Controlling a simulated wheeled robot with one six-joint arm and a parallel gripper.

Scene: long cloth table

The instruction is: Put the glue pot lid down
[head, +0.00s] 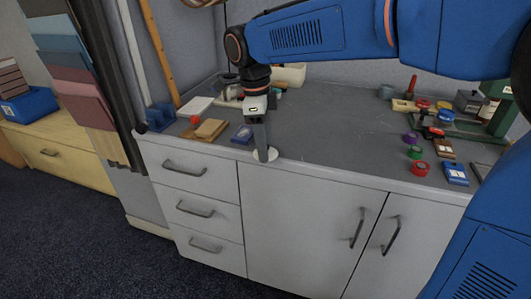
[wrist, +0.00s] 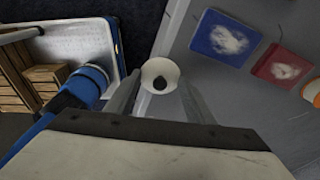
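The glue pot lid (head: 271,155) is a small pale disc at the tips of my gripper (head: 264,148), by the front edge of the grey worktop. In the wrist view the lid (wrist: 153,69) shows a dark round knob in its middle. The fingertips of my gripper (wrist: 161,82) meet its rim from both sides, so it looks held. The lid overlaps the worktop edge in that view. The head view does not make clear whether it touches the surface. I cannot pick out the glue pot with certainty; a grey vessel (head: 228,86) stands partly hidden behind my arm.
The grey worktop (head: 330,140) is bare right of my gripper. A dark blue flat item (head: 242,134) and wooden blocks (head: 209,129) lie to its left.

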